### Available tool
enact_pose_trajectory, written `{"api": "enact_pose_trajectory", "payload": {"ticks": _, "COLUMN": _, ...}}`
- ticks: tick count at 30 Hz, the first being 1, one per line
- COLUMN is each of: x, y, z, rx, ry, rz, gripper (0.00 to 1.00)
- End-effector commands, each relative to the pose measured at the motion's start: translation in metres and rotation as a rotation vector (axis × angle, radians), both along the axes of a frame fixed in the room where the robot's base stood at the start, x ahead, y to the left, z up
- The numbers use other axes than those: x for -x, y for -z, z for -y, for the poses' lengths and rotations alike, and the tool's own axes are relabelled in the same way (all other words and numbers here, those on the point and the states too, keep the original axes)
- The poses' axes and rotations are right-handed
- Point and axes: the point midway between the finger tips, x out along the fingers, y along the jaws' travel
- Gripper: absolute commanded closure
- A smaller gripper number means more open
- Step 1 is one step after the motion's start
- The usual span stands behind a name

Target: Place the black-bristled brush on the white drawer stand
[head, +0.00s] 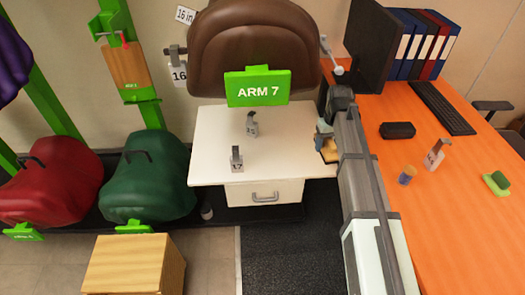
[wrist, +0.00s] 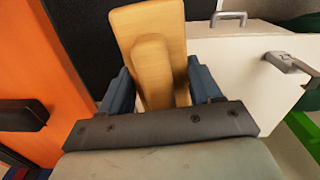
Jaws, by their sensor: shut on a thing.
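My gripper (head: 326,142) is shut on a light wooden brush (head: 329,154) at the right edge of the white drawer stand (head: 212,135). In the wrist view the brush's wooden body (wrist: 150,45) sits between the two blue fingers (wrist: 158,88); no bristles show, so their colour cannot be told. The white stand's top (wrist: 240,62) is to the right in that view. I cannot tell whether the brush touches the stand.
Two numbered tag holders stand on the stand, one at the front (head: 236,160) and one farther back (head: 252,125).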

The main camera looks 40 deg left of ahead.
Motion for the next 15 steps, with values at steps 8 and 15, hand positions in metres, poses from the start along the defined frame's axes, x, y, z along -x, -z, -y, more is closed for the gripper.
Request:
{"api": "enact_pose_trajectory", "payload": {"ticks": 8, "x": 0.010, "y": 0.062, "z": -0.107, "rx": 0.002, "ry": -0.038, "rz": -0.002, "gripper": 0.72}}
{"api": "enact_pose_trajectory", "payload": {"ticks": 15, "x": -0.004, "y": 0.093, "z": -0.162, "rx": 0.001, "ry": 0.033, "rz": 0.001, "gripper": 0.72}}
